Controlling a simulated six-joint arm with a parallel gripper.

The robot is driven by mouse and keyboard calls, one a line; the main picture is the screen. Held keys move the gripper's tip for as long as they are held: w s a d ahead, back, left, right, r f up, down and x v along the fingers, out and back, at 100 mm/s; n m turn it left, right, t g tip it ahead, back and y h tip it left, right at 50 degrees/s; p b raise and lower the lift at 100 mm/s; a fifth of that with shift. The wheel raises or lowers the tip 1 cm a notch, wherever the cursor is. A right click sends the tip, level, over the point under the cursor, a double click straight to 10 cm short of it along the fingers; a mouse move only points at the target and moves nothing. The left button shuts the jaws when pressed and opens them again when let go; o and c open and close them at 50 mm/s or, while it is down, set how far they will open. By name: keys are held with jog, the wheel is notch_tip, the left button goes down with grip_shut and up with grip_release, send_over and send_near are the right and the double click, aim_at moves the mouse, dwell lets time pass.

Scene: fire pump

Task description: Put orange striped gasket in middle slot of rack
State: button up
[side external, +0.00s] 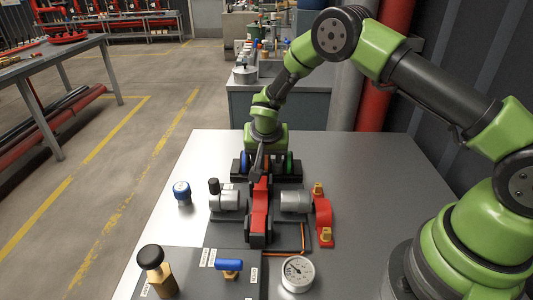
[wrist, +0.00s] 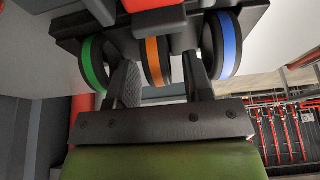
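The orange striped gasket (wrist: 155,62), a black ring with an orange band, stands upright in the middle of the dark rack (wrist: 120,45), between a green striped gasket (wrist: 93,65) and a blue striped gasket (wrist: 228,45). My gripper (wrist: 160,70) has one finger on each side of the orange gasket. A gap shows between the gasket and the right finger; contact on the left cannot be told. In the side external view my gripper (side external: 259,165) is over the rack (side external: 238,168) and hides most of the orange gasket. How deep the gasket sits is hidden.
A red and black pump part (side external: 259,212) with grey cylinders (side external: 226,201) lies in front of the rack. A gauge (side external: 297,273), a blue-handled valve (side external: 229,267), a brass fitting (side external: 156,272) and a blue-capped part (side external: 182,193) stand nearby. The table's right rear is clear.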

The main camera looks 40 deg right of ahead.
jog(key=shift+r, duration=0.1)
jog(key=s+a+r, duration=0.1)
jog(key=s+r, duration=0.2)
jog(key=r, duration=0.4)
jog(key=s+a+r+y, duration=0.1)
jog(key=s+r, duration=0.1)
jog(key=r, duration=0.4)
jog(key=s+a+r, duration=0.1)
jog(key=s+r, duration=0.2)
jog(key=r, duration=0.4)
jog(key=s+a+r+n+t+y, duration=0.1)
jog(key=s+r+n+t+y, duration=0.1)
jog(key=s, duration=0.8)
jog(key=s+a+r+n+t+y, duration=0.1)
jog(key=s+r, duration=0.4)
jog(key=s, duration=0.5)
jog(key=shift+r+n+t+y, duration=0.3)
jog(key=shift+n+t+y, duration=0.25)
jog(key=shift+n, duration=0.45)
jog(key=shift+d, duration=0.1)
